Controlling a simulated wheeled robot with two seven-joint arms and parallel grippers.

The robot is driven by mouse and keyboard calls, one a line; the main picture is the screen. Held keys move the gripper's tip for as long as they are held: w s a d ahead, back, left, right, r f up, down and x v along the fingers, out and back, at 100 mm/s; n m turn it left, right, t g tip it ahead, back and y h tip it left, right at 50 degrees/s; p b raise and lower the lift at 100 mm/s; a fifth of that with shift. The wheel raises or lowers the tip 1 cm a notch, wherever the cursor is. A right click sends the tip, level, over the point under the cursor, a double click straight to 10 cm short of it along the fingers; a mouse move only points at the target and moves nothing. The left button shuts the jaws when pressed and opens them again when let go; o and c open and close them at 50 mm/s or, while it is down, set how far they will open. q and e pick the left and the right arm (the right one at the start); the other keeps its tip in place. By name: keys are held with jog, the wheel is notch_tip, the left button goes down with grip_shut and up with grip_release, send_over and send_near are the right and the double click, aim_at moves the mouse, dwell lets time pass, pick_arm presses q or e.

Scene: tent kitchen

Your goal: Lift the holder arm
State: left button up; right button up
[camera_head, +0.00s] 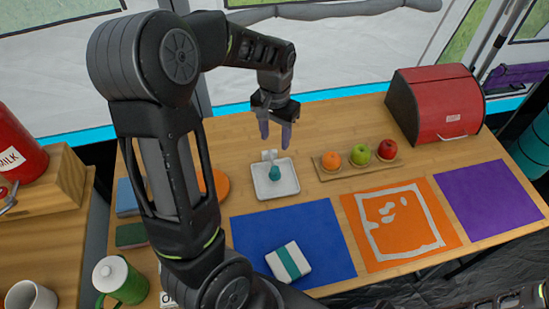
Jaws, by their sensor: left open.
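My left gripper (275,133) is open and empty, with its fingers pointing down. It appears just behind and above a small white tray (288,188) on the wooden table. A small white upright part (269,155) stands at the tray's back edge, just below my fingertips in the picture. A teal piece (274,173) sits in the tray. I cannot tell for sure which part is the holder arm. The gap between my fingers and the white part is hard to judge. My right gripper is not in view.
Blue (325,235), orange (372,255) and purple (490,200) mats lie in front; a white-and-teal block (290,262) rests on the blue one. A fruit board (345,174) and red bread box (440,100) stand right.

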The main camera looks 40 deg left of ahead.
pick_arm(q)
jog(key=b, duration=0.6)
send_over(275, 168)
notch_tip(275, 168, down, 6)
jog(key=shift+f, duration=0.2)
jog(key=shift+r, duration=0.1)
jog(key=shift+s, duration=0.1)
notch_tip(275, 168, down, 8)
jog(key=shift+r+p, duration=0.1)
jog(key=shift+p, duration=0.35)
grip_shut()
dwell(0.9)
